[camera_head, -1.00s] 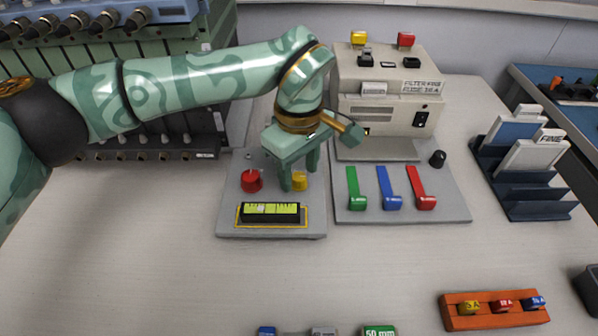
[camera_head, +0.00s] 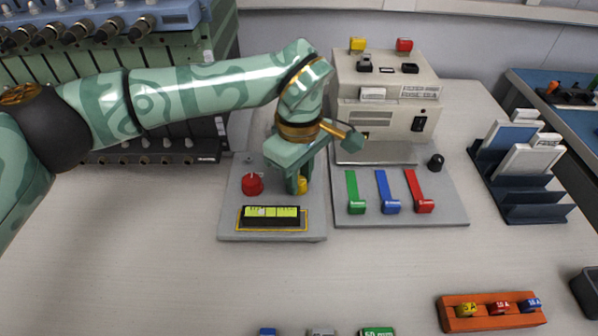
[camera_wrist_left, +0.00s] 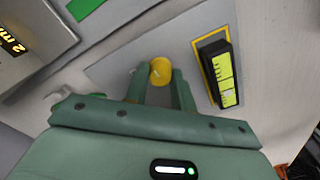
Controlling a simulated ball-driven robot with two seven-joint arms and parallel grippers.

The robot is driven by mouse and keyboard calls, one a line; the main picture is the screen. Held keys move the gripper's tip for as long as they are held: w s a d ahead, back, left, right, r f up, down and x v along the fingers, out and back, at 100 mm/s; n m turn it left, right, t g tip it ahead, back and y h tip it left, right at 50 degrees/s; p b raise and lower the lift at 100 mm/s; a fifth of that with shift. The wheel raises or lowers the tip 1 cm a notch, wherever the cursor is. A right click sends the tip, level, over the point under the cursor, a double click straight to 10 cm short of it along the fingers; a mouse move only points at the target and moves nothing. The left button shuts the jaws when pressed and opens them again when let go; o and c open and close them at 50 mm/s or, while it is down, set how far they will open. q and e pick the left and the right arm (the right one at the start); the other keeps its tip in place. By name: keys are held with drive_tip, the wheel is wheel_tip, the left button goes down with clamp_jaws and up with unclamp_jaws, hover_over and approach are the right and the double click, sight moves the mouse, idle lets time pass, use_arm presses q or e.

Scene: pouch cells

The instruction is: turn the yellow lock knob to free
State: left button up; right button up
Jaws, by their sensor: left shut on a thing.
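The yellow lock knob (camera_head: 303,186) stands on the grey plate (camera_head: 232,215), right of a red knob (camera_head: 252,184) and behind a yellow-green display (camera_head: 271,214). In the head view it is partly hidden behind my left gripper (camera_head: 297,184), which points down over it. In the left wrist view the round yellow knob (camera_wrist_left: 160,71) sits between the tips of my left gripper's green fingers (camera_wrist_left: 160,84). The gripper is shut on it. A pale line marks the knob's face, but its setting is unclear. My right gripper is not in view.
Green, blue and red levers (camera_head: 388,192) and a black knob (camera_head: 436,162) are on the plate to the right. A beige machine (camera_head: 388,110) stands behind. A dark card rack (camera_head: 530,195) is at the right. The table in front is mostly clear.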

use_arm(q)
drive_tip(key=shift+r+n+p, duration=0.25)
drive_tip(key=shift+n+p, duration=0.35)
drive_tip(key=shift+p, duration=0.05)
drive_tip(key=n+p, duration=0.3)
drive_tip(key=n, duration=0.1)
drive_tip(key=shift+n+p, duration=0.3)
drive_tip(key=shift+p, duration=0.1)
drive_tip(key=n+p, duration=0.3)
drive_tip(key=n, duration=0.2)
drive_tip(key=shift+p, duration=0.35)
drive_tip(key=shift+f+n+p, duration=0.15)
drive_tip(key=shift+n+p, duration=1)
drive_tip(key=shift+n, duration=1.25)
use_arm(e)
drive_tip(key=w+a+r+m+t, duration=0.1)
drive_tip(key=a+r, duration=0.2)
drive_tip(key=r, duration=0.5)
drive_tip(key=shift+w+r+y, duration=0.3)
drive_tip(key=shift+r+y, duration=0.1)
use_arm(q)
drive_tip(key=o, duration=1)
drive_tip(key=shift+f, duration=0.1)
